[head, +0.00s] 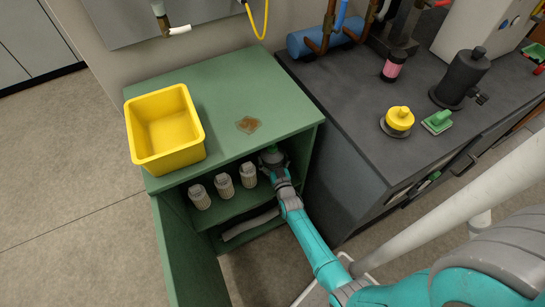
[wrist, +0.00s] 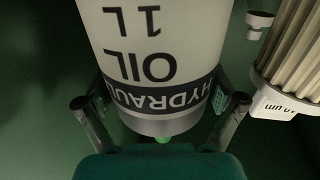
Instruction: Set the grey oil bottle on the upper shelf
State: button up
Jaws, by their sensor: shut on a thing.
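The grey oil bottle (wrist: 150,45), pale with a dark label band reading upside down, fills the middle of the wrist view. My gripper (wrist: 160,102) has one finger on each side of it and is shut on it. In the head view my gripper (head: 272,157) reaches into the right end of the green cabinet's upper shelf (head: 232,207). There the bottle is hidden by the cabinet top and my arm. I cannot tell whether its base touches the shelf.
Three pale ribbed cartridges (head: 223,186) stand on the upper shelf, left of my gripper; one ribbed cartridge (wrist: 294,55) is close beside the bottle. A long pale item (head: 250,225) lies below. The cabinet door (head: 185,255) hangs open. A yellow bin (head: 165,130) sits on top.

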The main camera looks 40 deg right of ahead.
jog(key=o, duration=1.5)
jog(key=shift+f, duration=0.1)
jog(key=shift+c, duration=0.2)
jog(key=v, duration=1.2)
jog(key=s+a+r+n+y, duration=0.2)
jog(key=s+a+r, duration=0.3)
jog(key=s+a, duration=0.3)
jog(key=s+a+r+n+y, duration=0.1)
jog(key=s+a+r+y, duration=0.35)
jog(key=s, duration=0.65)
jog(key=s+a+r+n+y, duration=0.1)
jog(key=s+a+r, duration=0.2)
jog(key=r, duration=0.6)
jog(key=s+a+r+n+g, duration=0.1)
jog(key=s+a+r, duration=0.2)
jog(key=s+r, duration=0.5)
jog(key=shift+r+y, duration=0.35)
jog(key=shift+r, duration=0.05)
